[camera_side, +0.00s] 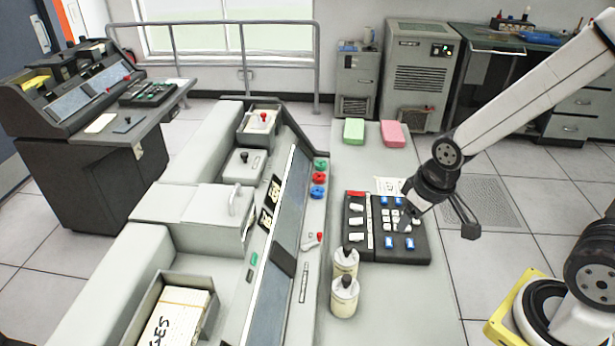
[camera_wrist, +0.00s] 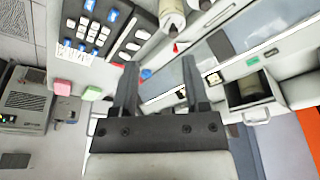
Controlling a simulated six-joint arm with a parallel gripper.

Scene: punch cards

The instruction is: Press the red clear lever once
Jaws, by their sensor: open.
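A small lever with a red tip (camera_side: 320,236) stands on the front ledge of the grey card machine (camera_side: 212,203), left of the black keypad. A small red tip (camera_wrist: 176,48) in the wrist view looks like the same lever, just beyond my fingers. My gripper (camera_side: 440,218) hangs above the right part of the keypad, right of the lever and apart from it. Its two fingers are spread with nothing between them, as the wrist view (camera_wrist: 159,66) also shows.
The black keypad (camera_side: 415,250) has white and blue keys and a red one. Two cream bottles (camera_side: 344,298) stand between it and the machine, near the lever. Green, red and blue buttons (camera_side: 319,178) line the ledge. Green (camera_side: 353,130) and pink (camera_side: 392,133) blocks lie behind.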

